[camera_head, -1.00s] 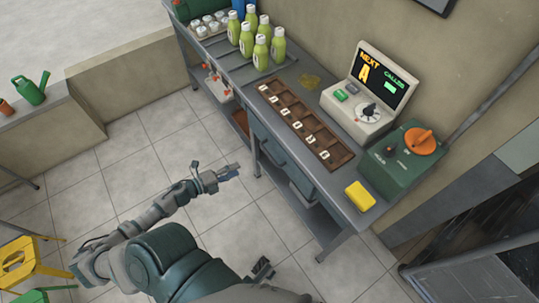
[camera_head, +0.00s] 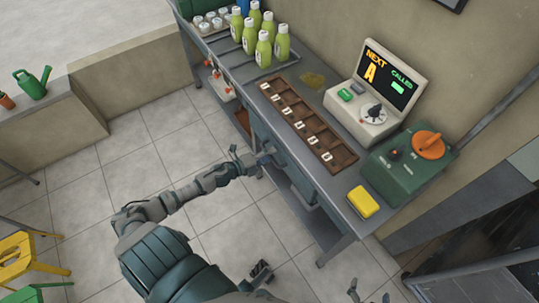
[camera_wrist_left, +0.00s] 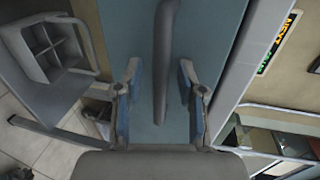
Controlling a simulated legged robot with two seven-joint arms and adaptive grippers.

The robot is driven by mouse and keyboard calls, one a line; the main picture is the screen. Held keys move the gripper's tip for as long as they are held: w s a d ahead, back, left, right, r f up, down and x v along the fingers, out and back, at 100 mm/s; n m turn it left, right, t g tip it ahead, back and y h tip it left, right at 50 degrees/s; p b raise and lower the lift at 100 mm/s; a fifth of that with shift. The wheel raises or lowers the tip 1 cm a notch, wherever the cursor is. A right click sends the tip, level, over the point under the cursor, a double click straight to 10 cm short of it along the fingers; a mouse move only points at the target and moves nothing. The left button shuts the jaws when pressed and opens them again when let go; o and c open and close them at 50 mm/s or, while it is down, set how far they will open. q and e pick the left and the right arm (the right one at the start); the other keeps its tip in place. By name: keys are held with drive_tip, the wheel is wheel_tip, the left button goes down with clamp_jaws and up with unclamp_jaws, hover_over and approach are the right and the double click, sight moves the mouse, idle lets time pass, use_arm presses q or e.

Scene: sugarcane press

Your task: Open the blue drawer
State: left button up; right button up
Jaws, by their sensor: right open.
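The blue drawer (camera_head: 291,172) is in the front of the counter, under its top, and looks closed. In the left wrist view its blue front (camera_wrist_left: 215,35) fills the middle, with a long grey-blue bar handle (camera_wrist_left: 163,55). My left gripper (camera_head: 264,158) is at the drawer front. In the left wrist view the left gripper (camera_wrist_left: 160,82) is open, with one finger on each side of the handle and gaps between. My right gripper (camera_head: 369,293) is open and empty at the bottom edge of the head view, away from the counter; only its fingertips show.
On the counter (camera_head: 333,186) are green-yellow bottles (camera_head: 264,48), a wooden tray (camera_head: 310,130), a screen device (camera_head: 372,95), a green box with an orange knob (camera_head: 408,165) and a yellow block (camera_head: 363,202). A yellow stool (camera_head: 20,255) stands at left. The floor before the counter is clear.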

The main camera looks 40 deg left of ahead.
use_arm(q)
drive_tip(key=shift+a, duration=0.15)
clamp_jaws()
drive_tip(key=shift+f, duration=0.1)
use_arm(e)
drive_tip(key=shift+a, duration=0.15)
use_arm(q)
drive_tip(key=shift+s, duration=0.1)
